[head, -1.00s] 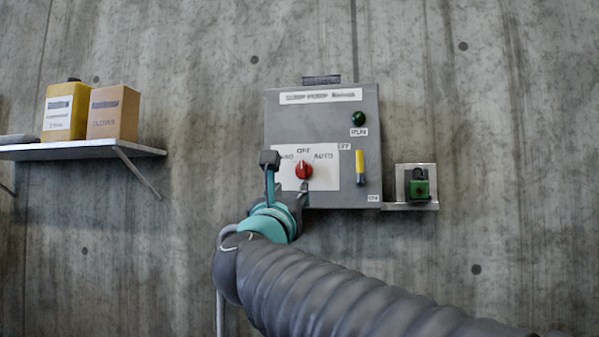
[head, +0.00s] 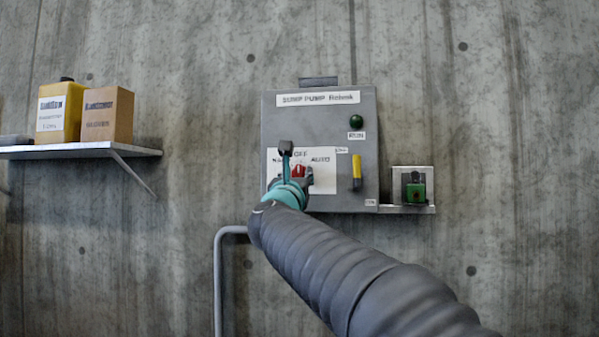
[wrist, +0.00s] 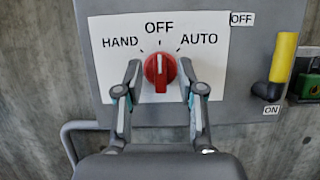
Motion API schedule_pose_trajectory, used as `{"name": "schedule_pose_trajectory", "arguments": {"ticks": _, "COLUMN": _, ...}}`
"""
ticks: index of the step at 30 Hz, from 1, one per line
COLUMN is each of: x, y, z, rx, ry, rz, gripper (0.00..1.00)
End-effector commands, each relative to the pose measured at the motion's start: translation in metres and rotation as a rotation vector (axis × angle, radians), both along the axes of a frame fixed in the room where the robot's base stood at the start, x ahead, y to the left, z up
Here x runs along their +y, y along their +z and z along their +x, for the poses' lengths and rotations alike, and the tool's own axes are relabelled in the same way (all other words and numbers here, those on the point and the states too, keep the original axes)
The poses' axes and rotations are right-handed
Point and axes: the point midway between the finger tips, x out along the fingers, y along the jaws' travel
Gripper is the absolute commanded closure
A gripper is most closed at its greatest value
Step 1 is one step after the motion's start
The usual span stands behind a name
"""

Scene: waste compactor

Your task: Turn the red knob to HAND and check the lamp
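The red knob (wrist: 160,86) is in the middle of a white plate (wrist: 105,70) marked HAND, OFF and AUTO. Its white line stands upright, in line with OFF. My gripper (wrist: 160,71) is open, with one finger on each side of the knob and a small gap on both sides. In the head view the knob (head: 298,170) is partly hidden by my gripper (head: 297,162). The green lamp (head: 356,121) on the grey panel (head: 320,118) is dark and looks unlit. The lamp is outside the wrist view.
A yellow-handled lever (head: 356,172) is on the panel to the right of the knob. A green padlock (head: 414,190) hangs on a bracket (head: 432,181) beside the panel. A shelf (head: 80,150) with a yellow jug (head: 60,110) and a box (head: 107,114) is far left.

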Motion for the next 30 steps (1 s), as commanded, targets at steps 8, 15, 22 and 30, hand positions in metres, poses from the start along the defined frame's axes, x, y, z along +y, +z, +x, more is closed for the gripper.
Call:
{"name": "schedule_pose_trajectory", "arguments": {"ticks": 8, "x": -0.0007, "y": 0.0008, "z": 0.0019, "rx": 0.0, "ry": 0.0, "rz": 0.0, "gripper": 0.61}}
{"name": "schedule_pose_trajectory", "arguments": {"ticks": 15, "x": -0.0008, "y": 0.0008, "z": 0.0018, "rx": 0.0, "ry": 0.0, "rz": 0.0, "gripper": 1.0}}
{"name": "schedule_pose_trajectory", "arguments": {"ticks": 22, "x": -0.0029, "y": 0.0005, "z": 0.0019, "rx": 0.001, "ry": -0.002, "rz": -0.005, "gripper": 1.0}}
{"name": "schedule_pose_trajectory", "arguments": {"ticks": 30, "x": -0.0027, "y": -0.0003, "z": 0.002, "rx": 0.018, "ry": -0.003, "rz": -0.092, "gripper": 1.0}}
